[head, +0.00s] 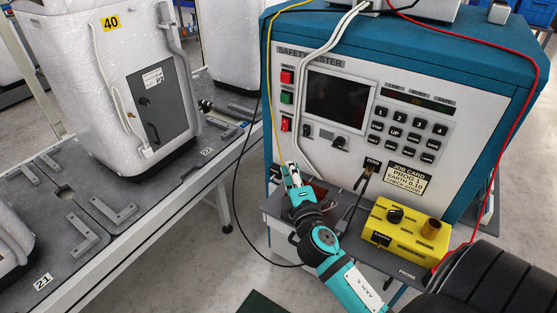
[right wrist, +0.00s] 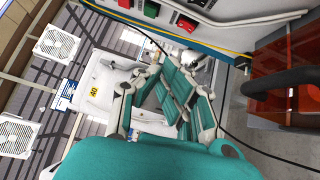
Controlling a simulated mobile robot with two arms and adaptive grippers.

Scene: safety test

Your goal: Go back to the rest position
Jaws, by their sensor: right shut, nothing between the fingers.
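My right gripper (head: 292,172) shows in the head view, its teal and white arm coming up from the lower right. It is shut and empty, in front of the lower left of the safety tester's panel (head: 348,146). In the right wrist view the fingers of the right gripper (right wrist: 176,68) fill the middle, with nothing held between them. My left gripper shows in neither view.
A yellow box (head: 408,235) stands on the grey shelf under the tester, right of my right arm. Yellow, white, black and red cables hang around the tester. A conveyor (head: 135,217) with a white wrapped unit (head: 120,70) stands at the left.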

